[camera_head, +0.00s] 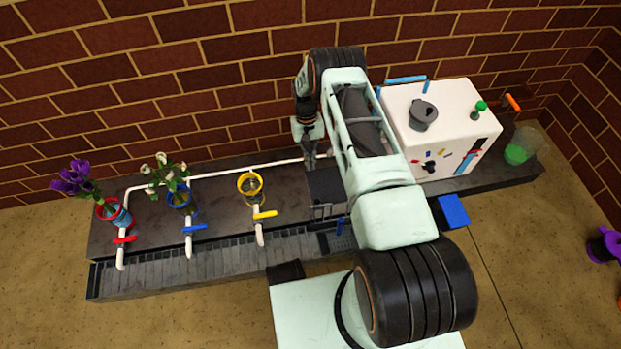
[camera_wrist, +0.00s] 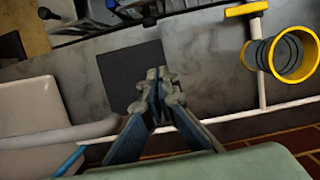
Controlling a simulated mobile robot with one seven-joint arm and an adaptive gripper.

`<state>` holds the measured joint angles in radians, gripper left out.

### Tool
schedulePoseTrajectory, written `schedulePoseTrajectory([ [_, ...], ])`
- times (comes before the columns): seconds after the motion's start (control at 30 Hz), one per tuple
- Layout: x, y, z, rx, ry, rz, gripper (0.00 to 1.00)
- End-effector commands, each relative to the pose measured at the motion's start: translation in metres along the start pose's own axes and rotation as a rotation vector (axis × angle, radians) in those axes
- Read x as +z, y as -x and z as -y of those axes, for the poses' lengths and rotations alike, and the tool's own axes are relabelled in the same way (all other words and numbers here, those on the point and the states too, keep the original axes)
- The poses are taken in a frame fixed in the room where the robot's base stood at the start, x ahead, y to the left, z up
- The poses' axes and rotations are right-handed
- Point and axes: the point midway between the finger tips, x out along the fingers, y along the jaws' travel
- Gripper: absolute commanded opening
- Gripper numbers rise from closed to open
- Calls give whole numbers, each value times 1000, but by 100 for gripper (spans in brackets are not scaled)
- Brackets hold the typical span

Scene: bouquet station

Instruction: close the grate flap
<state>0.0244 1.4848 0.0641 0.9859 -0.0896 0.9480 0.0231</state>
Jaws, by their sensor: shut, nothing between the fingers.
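My gripper (camera_head: 310,163) is shut and empty, pointing down above the back part of the dark counter. In the wrist view its fingertips (camera_wrist: 158,78) meet, over the edge of a flat dark square panel (camera_wrist: 130,73). The same panel (camera_head: 325,184) shows in the head view, partly hidden by my arm. I cannot tell whether this panel is the flap. In front of it is the grate section (camera_head: 337,243) with thin dark bars and a small blue handle (camera_head: 341,227); my arm hides its right side. The flap's angle is unclear.
A yellow-rimmed vase (camera_head: 250,185) stands left of my gripper, near a yellow-handled tap (camera_head: 264,215). A white pipe (camera_head: 232,168) runs along the back. A white box (camera_head: 445,125) stands to the right. Vases with purple (camera_head: 73,178) and white flowers (camera_head: 165,172) stand far left.

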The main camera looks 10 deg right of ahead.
Motion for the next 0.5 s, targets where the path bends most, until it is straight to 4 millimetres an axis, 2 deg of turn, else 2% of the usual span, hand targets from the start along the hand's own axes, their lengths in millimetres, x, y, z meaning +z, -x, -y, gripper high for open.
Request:
schedulePoseTrajectory([
  [0.47, 0, -100, 0, 0, -1, 1, 0],
  [0.5, 4, -94, 0, 1, 0, -1, 0],
])
